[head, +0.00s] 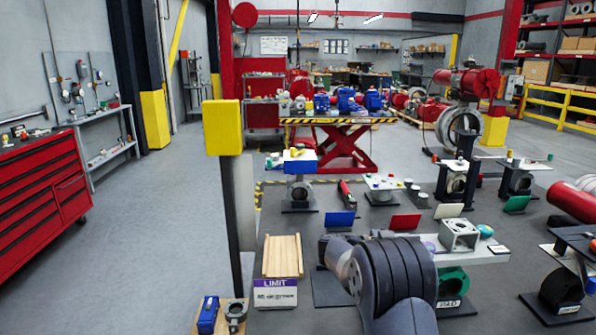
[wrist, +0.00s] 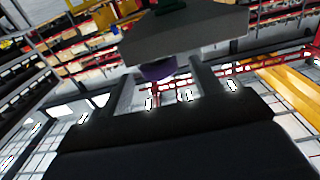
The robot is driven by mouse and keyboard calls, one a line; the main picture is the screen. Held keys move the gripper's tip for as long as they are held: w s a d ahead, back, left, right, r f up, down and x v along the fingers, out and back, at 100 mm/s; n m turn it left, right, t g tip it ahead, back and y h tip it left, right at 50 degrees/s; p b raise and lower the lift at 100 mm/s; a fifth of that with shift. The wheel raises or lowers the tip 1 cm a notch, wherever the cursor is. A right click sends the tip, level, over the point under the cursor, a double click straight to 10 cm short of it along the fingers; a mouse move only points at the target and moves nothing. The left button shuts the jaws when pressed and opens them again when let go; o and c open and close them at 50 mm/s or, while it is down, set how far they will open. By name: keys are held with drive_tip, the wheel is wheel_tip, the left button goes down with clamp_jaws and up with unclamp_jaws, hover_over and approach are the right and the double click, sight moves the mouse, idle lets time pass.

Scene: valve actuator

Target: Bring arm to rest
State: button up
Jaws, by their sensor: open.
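A grey slab (wrist: 190,35) spans the top of the view ahead of the fingers. A purple round thing (wrist: 152,70) shows below the slab, between the fingers in the picture; I cannot tell whether anything touches it.
A yellow-topped post (head: 222,127) rises at left. The floor (head: 130,250) at left is clear.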

drive_tip(key=shift+d, duration=1.6)
drive_tip(key=shift+a, duration=0.1)
